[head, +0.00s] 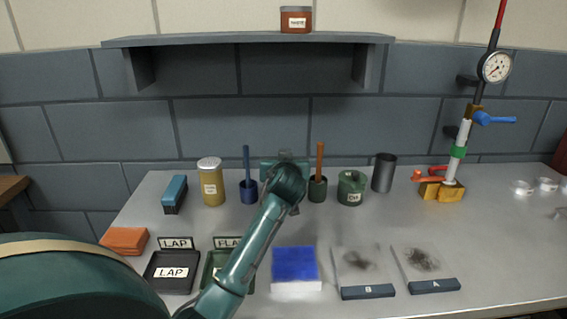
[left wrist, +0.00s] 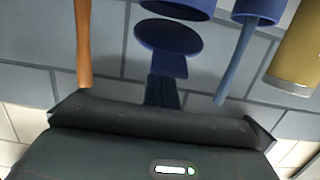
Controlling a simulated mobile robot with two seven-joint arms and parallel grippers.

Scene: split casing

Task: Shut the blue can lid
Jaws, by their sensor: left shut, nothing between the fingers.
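The blue can (left wrist: 178,7) shows at the top edge of the left wrist view, partly cut off. Its round blue lid (left wrist: 168,36) stands apart from the can's rim, so the lid looks open. My left gripper's shut, empty fingers (left wrist: 167,68) are close to the lid; I cannot tell whether they touch it. In the head view my left gripper (head: 284,162) is at the back of the table, between the blue brush pot and the dark green brush pot. There the arm and gripper hide the blue can and its lid. My right gripper is not in view.
A blue pot with a blue handle (head: 249,190) and a green pot with an orange handle (head: 318,188) flank the gripper. A gold can (head: 211,183) stands left, a green can (head: 351,188) right. Trays and a blue block (head: 295,265) lie in front. A shelf (head: 245,40) is above.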

